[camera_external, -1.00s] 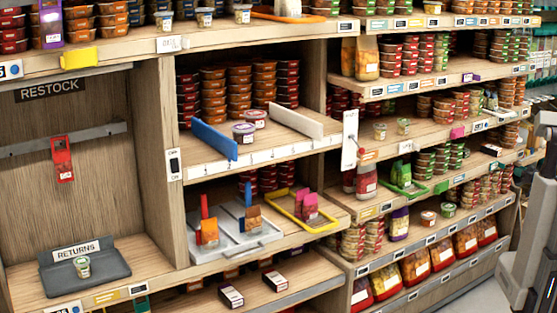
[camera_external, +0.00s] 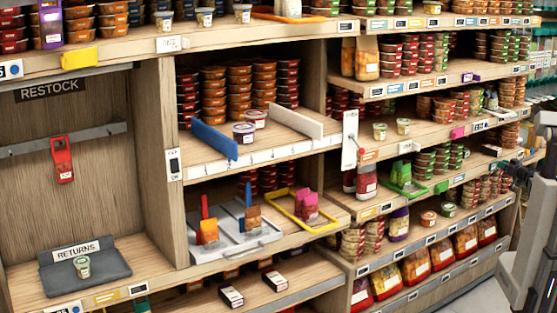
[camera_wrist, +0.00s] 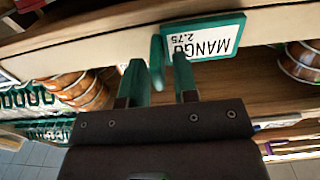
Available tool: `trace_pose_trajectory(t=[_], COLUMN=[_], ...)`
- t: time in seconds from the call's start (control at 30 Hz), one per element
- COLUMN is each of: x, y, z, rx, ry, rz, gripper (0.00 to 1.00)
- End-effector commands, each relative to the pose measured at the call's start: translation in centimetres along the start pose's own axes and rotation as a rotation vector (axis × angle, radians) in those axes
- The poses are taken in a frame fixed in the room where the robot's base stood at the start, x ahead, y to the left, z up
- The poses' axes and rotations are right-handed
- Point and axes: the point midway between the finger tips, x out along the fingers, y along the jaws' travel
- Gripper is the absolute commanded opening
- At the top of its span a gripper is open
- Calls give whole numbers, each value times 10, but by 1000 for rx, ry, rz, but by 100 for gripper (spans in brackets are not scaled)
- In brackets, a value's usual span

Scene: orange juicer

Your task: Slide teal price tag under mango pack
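The teal-framed price tag (camera_wrist: 208,38) shows in the wrist view, upside down, reading MANGO 2.75. It is at the edge of a wooden shelf. My gripper (camera_wrist: 166,62) has two teal fingers, which stand apart with a gap between them. The fingertips are at the tag's left end and lower left corner in the picture; I cannot tell whether they touch it. I cannot make out a mango pack in the wrist view. In the external view my arm is at the right edge, and its fingers cannot be made out.
The wooden shelf edge (camera_wrist: 90,50) runs close beside my gripper. Stacked round tubs stand at left (camera_wrist: 85,92) and right (camera_wrist: 300,62) in the wrist view. The external view shows crowded shelves, and a returns tray (camera_external: 110,265) stands at lower left.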

Motion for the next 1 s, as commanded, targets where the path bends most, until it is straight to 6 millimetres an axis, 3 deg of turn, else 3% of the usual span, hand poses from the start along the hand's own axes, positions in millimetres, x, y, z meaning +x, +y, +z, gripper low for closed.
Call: trace_pose_trajectory(t=[0.27, 0.73, 0.87, 1.0], x=[0, 0, 1, 2], y=[0, 4, 22, 55], z=[0, 0, 0, 0], rx=[0, 0, 0, 0], ry=[0, 0, 0, 0], rz=[0, 0, 2, 2], gripper=[1, 0, 0, 0])
